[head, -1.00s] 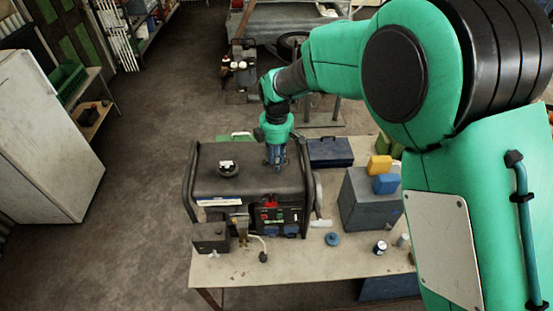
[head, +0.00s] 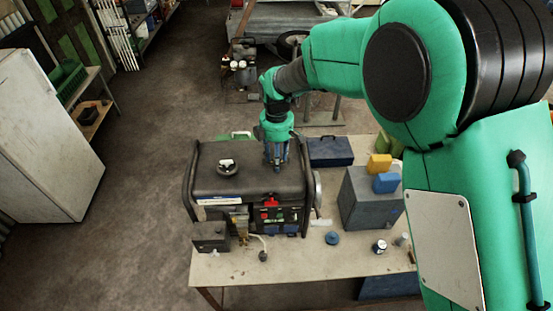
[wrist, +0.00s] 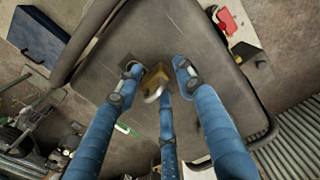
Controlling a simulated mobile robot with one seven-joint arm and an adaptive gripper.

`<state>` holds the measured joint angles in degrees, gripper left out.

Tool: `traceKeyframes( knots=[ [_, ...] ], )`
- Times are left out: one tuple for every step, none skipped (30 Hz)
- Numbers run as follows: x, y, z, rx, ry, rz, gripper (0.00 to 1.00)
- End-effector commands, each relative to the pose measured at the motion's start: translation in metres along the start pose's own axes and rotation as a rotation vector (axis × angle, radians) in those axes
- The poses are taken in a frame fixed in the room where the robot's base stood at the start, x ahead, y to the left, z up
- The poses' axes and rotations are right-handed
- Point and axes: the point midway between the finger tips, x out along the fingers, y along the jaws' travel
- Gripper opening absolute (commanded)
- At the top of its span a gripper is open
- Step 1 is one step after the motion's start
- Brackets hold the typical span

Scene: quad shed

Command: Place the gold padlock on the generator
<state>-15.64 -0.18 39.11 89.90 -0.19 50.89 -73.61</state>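The generator (head: 245,181) is a black box-shaped machine in a tube frame, standing on the workbench; its flat dark top also fills the middle of the wrist view (wrist: 205,45). My gripper (head: 276,168) is over the right part of that top, pointing down. In the wrist view, the gold padlock (wrist: 155,77) lies among my three blue fingers, seemingly on the generator's top. Its grey shackle faces the lower edge of the picture. The left and right fingers stand apart from it; the middle finger partly covers it. In the head view the padlock is hidden by the fingers.
A dark round cap (head: 228,168) sits on the generator's top, left of my gripper. A blue toolbox (head: 330,151) stands behind right. A grey box (head: 370,200) carries yellow and blue blocks. A small dark box (head: 210,238) stands in front.

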Motion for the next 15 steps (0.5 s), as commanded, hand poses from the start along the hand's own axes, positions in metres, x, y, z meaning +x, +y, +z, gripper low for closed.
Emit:
traceKeyframes(
  knots=[
    [-0.004,0.001,0.0,0.0,0.001,0.002,0.38],
    [-0.007,0.001,0.0,0.0,0.001,0.002,0.38],
    [-0.011,0.001,0.0,0.0,0.001,0.003,0.38],
    [-0.014,0.001,0.0,0.0,0.001,0.004,0.38],
    [-0.018,0.001,0.0,0.0,0.001,0.004,0.38],
    [-0.023,0.001,0.0,0.0,0.001,0.003,0.38],
    [-0.027,0.001,0.0,0.0,0.001,0.003,0.38],
    [-0.032,0.001,0.0,0.0,0.001,0.004,0.38],
    [-0.038,0.001,0.0,0.0,0.001,0.004,0.38],
    [-0.043,0.001,0.0,0.0,0.001,0.004,0.38],
    [-0.048,0.001,0.0,0.0,0.001,0.004,0.38],
    [-0.055,0.001,0.0,0.0,0.001,0.004,0.38],
    [-0.06,0.0,0.0,0.0,0.001,0.003,0.38],
    [-0.065,0.001,0.0,0.0,0.001,0.003,0.38],
    [-0.072,0.001,0.0,0.0,0.001,0.004,0.38]
  ],
)
